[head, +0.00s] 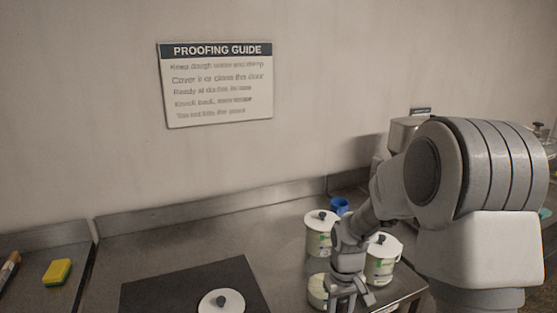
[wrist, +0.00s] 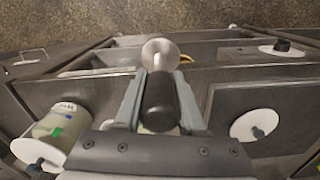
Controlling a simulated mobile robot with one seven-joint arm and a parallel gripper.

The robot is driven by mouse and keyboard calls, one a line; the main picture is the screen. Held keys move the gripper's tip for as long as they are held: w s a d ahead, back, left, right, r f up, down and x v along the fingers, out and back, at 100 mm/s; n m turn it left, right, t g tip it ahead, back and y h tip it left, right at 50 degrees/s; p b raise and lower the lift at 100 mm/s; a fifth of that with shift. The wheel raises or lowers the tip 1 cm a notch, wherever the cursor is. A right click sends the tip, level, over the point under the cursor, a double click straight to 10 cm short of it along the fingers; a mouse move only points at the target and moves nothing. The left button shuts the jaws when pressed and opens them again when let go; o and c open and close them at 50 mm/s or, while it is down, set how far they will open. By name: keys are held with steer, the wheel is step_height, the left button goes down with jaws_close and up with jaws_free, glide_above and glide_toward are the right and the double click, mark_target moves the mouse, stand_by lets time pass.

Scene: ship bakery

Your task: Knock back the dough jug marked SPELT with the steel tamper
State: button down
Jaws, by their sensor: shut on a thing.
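My gripper (head: 349,296) is low over the steel counter, among the jugs. In the wrist view my gripper (wrist: 159,98) is shut on the steel tamper, whose black handle (wrist: 160,105) lies between the fingers and whose round steel end (wrist: 160,52) points away. In the head view a lidded white jug (head: 319,238) stands behind my gripper and another (head: 382,262) to its right. A third jug (head: 317,291), pale inside and apparently without a lid, is partly hidden at its left. A labelled jug (wrist: 58,128) shows at left in the wrist view. I cannot read SPELT on any jug.
A white lid with a black knob (head: 221,302) lies on a dark mat (head: 165,290). A blue cup (head: 339,205) stands behind the jugs. A yellow sponge (head: 57,272) lies at far left. A proofing guide (head: 216,85) hangs on the wall. The counter left of the jugs is mostly clear.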

steer(key=shift+s+f+m, duration=0.25)
steer(key=shift+f+m, duration=0.4)
steer(key=shift+s+f+m, duration=0.2)
steer(key=shift+f+m, duration=0.45)
steer(key=shift+f, duration=0.15)
